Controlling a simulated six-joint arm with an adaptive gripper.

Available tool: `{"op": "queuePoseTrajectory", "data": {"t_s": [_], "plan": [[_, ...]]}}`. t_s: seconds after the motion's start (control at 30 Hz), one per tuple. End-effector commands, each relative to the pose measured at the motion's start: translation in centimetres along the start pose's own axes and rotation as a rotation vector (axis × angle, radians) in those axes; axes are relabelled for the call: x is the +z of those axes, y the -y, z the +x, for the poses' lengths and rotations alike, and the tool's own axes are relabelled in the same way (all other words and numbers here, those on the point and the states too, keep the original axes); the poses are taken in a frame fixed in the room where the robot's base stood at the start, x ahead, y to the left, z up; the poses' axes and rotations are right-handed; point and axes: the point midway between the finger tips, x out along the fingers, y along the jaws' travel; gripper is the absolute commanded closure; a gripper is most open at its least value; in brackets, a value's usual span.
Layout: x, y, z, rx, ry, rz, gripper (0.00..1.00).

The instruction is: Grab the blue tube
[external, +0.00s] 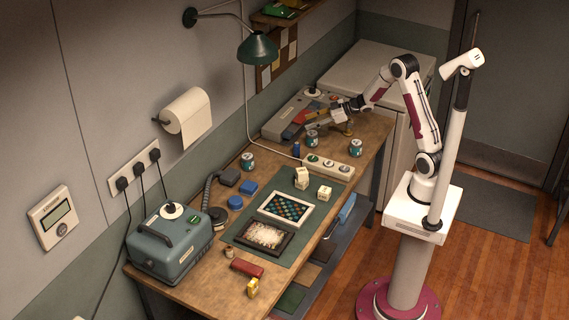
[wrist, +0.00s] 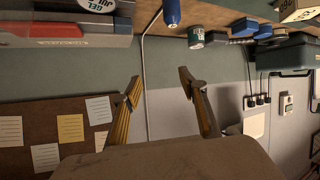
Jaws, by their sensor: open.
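The blue tube (external: 296,149) is a small upright cylinder on the workbench, left of and nearer than my gripper in the external view. In the wrist view the blue tube (wrist: 171,13) is at the top edge, partly cut off by the frame. It lies beyond and above the gap between my fingers there. My gripper (external: 338,115) is over the far end of the bench, beside the grey case. In the wrist view my gripper (wrist: 160,82) has its two yellowish fingers spread apart with nothing between them.
Labelled cans (external: 311,137) stand near my gripper; another can (external: 356,147) is to the right. The grey case (external: 288,117) is behind. A lamp (external: 258,48) hangs above the bench.

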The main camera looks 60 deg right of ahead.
Motion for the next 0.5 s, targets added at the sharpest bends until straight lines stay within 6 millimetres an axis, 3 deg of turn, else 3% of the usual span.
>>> {"op": "queuePoseTrajectory", "data": {"t_s": [0.2,0.5], "plan": [[2.4,1.4,1.0,-0.112,-0.05,0.041,0.57],[3.1,2.2,1.2,-0.16,-0.074,0.059,0.57]]}}
